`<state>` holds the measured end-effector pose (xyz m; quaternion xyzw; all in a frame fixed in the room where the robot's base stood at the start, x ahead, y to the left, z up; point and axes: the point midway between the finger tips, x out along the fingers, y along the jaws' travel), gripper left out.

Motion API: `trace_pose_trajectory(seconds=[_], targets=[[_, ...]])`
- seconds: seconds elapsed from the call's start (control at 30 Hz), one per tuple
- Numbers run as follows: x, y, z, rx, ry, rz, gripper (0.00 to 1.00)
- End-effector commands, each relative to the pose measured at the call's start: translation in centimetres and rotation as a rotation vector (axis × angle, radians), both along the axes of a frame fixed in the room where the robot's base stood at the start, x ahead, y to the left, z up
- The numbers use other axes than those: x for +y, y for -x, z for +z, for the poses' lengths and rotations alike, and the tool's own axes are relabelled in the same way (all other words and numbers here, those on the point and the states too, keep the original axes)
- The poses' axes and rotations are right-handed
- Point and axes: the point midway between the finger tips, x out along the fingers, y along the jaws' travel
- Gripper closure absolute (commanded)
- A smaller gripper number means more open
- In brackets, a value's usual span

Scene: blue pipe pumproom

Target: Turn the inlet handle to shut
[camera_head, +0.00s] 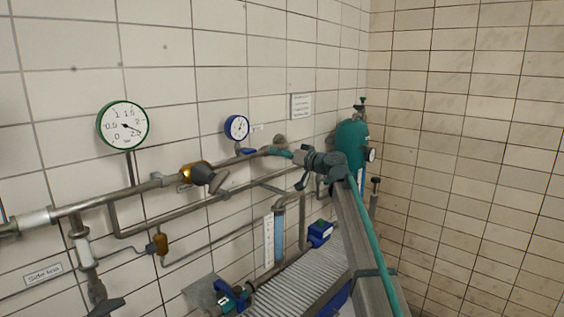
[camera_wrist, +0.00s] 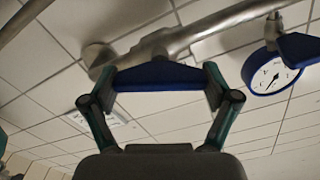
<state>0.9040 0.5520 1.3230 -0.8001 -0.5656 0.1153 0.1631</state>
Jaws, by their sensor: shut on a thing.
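A blue handle (camera_wrist: 160,77) lies crosswise between my fingertips in the wrist view, in front of a grey metal pipe (camera_wrist: 215,28). My gripper (camera_wrist: 160,80) is shut on this handle, one teal finger at each end. The pipe runs at a slant to the handle, from centre left to upper right. In the head view my gripper (camera_head: 272,152) is at the wall pipe, just right of the small blue-rimmed gauge (camera_head: 237,127). There the held handle is not clearly visible behind my gripper.
The blue-rimmed gauge (camera_wrist: 270,72) and another blue part (camera_wrist: 300,48) are right of my gripper in the wrist view. In the head view a large green-rimmed gauge (camera_head: 123,125), a brass-coloured valve (camera_head: 197,174) and a teal cylinder (camera_head: 352,143) stand along the wall.

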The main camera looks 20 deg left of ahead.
Motion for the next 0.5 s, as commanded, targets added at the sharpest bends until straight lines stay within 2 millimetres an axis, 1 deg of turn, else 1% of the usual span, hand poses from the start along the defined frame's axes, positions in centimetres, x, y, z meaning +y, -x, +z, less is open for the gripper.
trace_pose_trajectory(seconds=[0.03,0.5], targets=[[-0.01,-0.03,-0.37,0.04,-0.014,0.0,0.48],[-0.07,-0.1,-0.23,0.462,-0.163,0.0,0.48]])
